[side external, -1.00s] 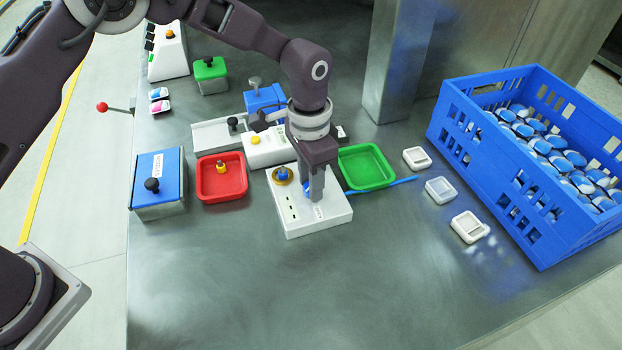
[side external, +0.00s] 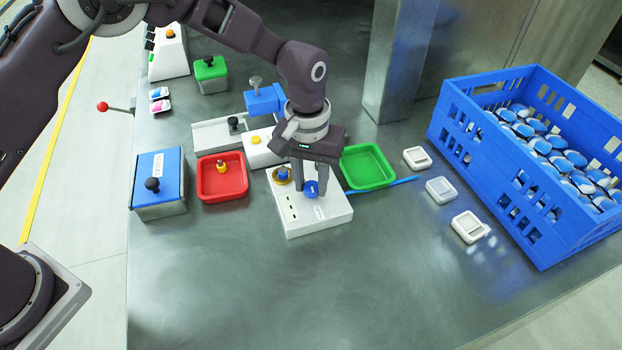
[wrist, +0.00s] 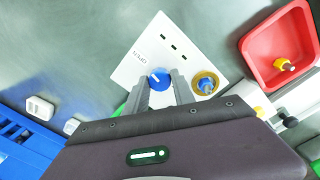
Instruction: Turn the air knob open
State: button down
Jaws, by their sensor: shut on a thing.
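The blue air knob (side external: 311,188) sits on the white control box (side external: 318,215) near the middle of the table. It also shows in the wrist view (wrist: 159,79), with a white pointer line on its face. My gripper (side external: 309,190) points down over the box, its two fingers on either side of the knob and shut on it. In the wrist view the fingers (wrist: 162,88) reach the knob from below. A brass fitting with a blue centre (side external: 282,174) sits beside the knob on the same box.
A red tray (side external: 221,190) stands left of the box and a green tray (side external: 367,182) to the right. A blue-lidded box (side external: 158,200) is farther left. A blue crate (side external: 480,150) of packs fills the right. The front table is clear.

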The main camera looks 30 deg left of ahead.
aim_at(310, 186)
jog(key=shift+w+n, duration=0.1)
jog(key=shift+n, duration=0.6)
jog(key=c, duration=1.1)
grip_release()
jog(key=shift+o, duration=0.2)
notch_tip(310, 186, up, 7)
jog(key=shift+a+r, duration=0.1)
